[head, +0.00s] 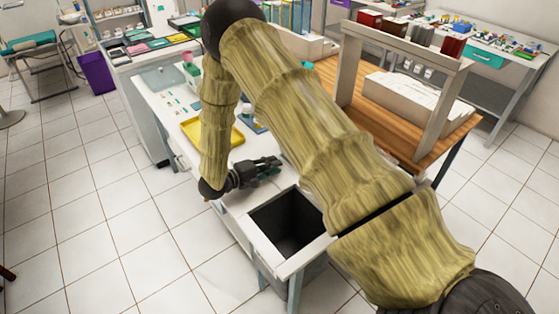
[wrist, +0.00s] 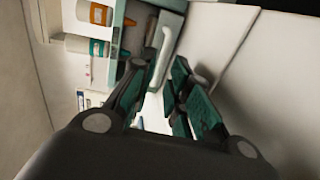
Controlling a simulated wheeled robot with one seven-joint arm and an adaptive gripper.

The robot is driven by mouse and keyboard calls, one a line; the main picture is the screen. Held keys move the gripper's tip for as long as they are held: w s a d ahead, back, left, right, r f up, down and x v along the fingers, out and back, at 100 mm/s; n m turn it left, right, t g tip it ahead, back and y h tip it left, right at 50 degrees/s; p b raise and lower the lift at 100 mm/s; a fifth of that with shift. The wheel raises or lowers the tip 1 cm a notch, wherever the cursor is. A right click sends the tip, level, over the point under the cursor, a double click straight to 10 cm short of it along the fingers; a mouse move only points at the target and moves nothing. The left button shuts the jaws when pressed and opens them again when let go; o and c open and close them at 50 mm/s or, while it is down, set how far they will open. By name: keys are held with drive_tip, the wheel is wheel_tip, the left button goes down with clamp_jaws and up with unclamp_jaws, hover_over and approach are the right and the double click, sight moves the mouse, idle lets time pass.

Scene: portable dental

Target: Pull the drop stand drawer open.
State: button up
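A white stand (head: 246,226) with a square, dark-lined opening (head: 292,222) is at lower middle in the head view. I cannot make out its drawer front or handle there. My gripper (head: 272,167) is just beyond the opening, fingers pointing right, low over or beside the white worktop. In the wrist view my gripper (wrist: 167,66) has its two dark fingers with green pads apart. A white bar (wrist: 168,42) by a pale green surface lies between or beyond the fingertips. I cannot tell whether it is a drawer handle or whether the fingers touch it.
A white worktop (head: 160,100) holds a yellow tray (head: 212,131) and small items beyond my gripper. A wooden bench (head: 385,122) stands right of my arm. Tiled floor (head: 110,230) is clear at left.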

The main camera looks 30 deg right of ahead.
drive_tip(key=x, duration=0.3)
drive_tip(key=shift+w+d+f+p, duration=0.1)
drive_tip(key=shift+w+f+p, duration=0.05)
drive_tip(key=shift+p, duration=0.2)
drive_tip(key=shift+d, duration=0.2)
drive_tip(key=shift+w+d+f, duration=0.1)
drive_tip(key=shift+d+f, duration=0.05)
drive_tip(key=shift+f, duration=0.05)
drive_tip(key=shift+r, duration=0.15)
clamp_jaws()
